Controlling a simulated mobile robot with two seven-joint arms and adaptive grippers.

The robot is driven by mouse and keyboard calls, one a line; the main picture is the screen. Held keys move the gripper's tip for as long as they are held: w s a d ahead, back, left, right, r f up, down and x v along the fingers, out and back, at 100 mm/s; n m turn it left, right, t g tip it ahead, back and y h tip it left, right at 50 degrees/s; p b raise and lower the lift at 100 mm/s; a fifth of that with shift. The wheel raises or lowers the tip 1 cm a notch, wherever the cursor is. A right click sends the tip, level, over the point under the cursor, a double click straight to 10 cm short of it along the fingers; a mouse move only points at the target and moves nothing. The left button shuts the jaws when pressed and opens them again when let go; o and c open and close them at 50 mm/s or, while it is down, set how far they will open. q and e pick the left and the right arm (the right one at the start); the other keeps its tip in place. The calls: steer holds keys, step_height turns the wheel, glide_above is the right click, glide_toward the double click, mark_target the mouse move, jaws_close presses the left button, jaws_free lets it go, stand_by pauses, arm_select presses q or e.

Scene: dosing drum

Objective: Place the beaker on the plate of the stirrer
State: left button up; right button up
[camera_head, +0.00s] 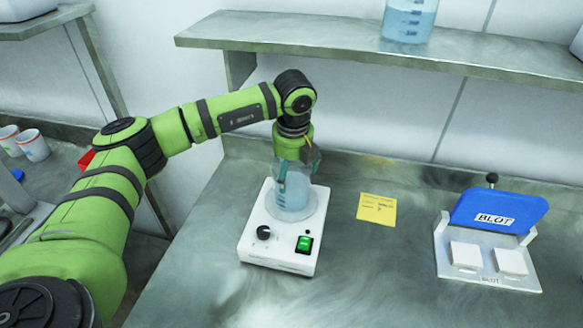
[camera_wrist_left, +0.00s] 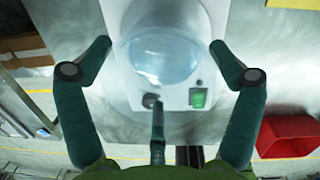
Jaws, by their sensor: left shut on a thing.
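The beaker (camera_head: 293,197), clear with pale blue liquid, is upright over the round plate (camera_head: 312,213) of the white stirrer (camera_head: 280,255). Its base looks to be on the plate or very close above it; I cannot tell a gap. My left gripper (camera_head: 297,170) comes down from above and is shut on the beaker near its top. In the left wrist view, the beaker (camera_wrist_left: 165,55) shows from above between the spread fingers, in front of the stirrer's knob and green switch. My right gripper is not in view.
A yellow note (camera_head: 377,208) lies right of the stirrer. Farther right stands a white stand (camera_head: 490,270) with a blue BLOT panel (camera_head: 498,211). Another beaker (camera_head: 408,20) is on the shelf (camera_head: 380,53) above. The bench front is clear. A red bin (camera_wrist_left: 288,137) shows in the wrist view.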

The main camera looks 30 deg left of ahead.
arm_select(q)
steer(key=o, duration=1.4)
steer(key=shift+c, duration=0.2)
steer(key=shift+r+p, duration=0.3)
steer(key=shift+p, duration=0.05)
steer(key=shift+d+r+b, duration=0.1)
steer(key=shift+r+b, duration=0.25)
steer(key=shift+b, duration=0.05)
step_height(320, 180, up, 11)
steer(key=s+d+b, duration=0.1)
steer(key=b, duration=0.1)
steer(key=shift+s, duration=0.25)
steer(key=shift+f, duration=0.1)
